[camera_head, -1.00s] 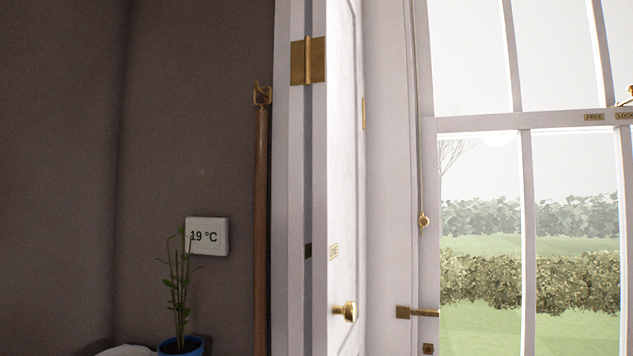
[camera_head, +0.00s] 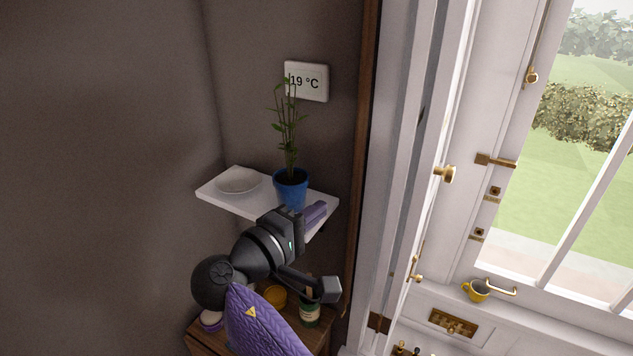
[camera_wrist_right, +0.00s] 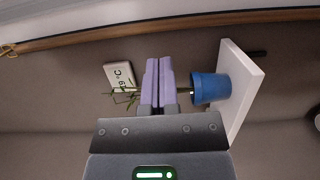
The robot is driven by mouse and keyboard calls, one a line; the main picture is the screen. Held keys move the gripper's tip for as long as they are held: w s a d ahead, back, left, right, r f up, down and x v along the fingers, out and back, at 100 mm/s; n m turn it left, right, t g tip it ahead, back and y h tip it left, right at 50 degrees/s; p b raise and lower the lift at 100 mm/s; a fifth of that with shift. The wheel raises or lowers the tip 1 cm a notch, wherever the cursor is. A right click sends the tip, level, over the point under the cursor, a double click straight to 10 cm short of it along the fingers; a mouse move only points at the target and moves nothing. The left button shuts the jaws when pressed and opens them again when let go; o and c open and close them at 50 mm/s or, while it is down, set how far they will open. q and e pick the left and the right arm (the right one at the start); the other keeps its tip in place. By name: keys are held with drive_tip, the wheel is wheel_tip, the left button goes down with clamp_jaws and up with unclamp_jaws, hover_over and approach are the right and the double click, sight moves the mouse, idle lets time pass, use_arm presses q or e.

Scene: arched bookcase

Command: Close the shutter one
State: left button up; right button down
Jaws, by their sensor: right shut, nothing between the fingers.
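Shutter one (camera_head: 440,130) is a tall white panel seen almost edge-on beside the window in the head view. It stands open, folded back from the panes. A small brass knob (camera_head: 445,174) sticks out from its face. My right gripper (camera_head: 314,213) is left of the shutter, in front of the small wall shelf and apart from the knob. Its purple fingers are pressed together and empty, as the right wrist view (camera_wrist_right: 158,82) shows. My left gripper is out of view.
A white shelf (camera_head: 322,208) holds a blue plant pot (camera_head: 291,190) and a white bowl (camera_head: 238,181), close by the right gripper. A thermostat (camera_head: 306,82) is above. A wooden cabinet with jars is below.

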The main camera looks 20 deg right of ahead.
drive_tip(key=w+d+p, duration=0.1)
drive_tip(key=d+p, duration=0.2)
drive_tip(key=d, duration=0.8)
drive_tip(key=shift+w+d, duration=0.3)
drive_tip(key=shift+d, duration=0.1)
drive_tip(key=shift+r+p, duration=0.15)
drive_tip(key=shift+p, duration=0.15)
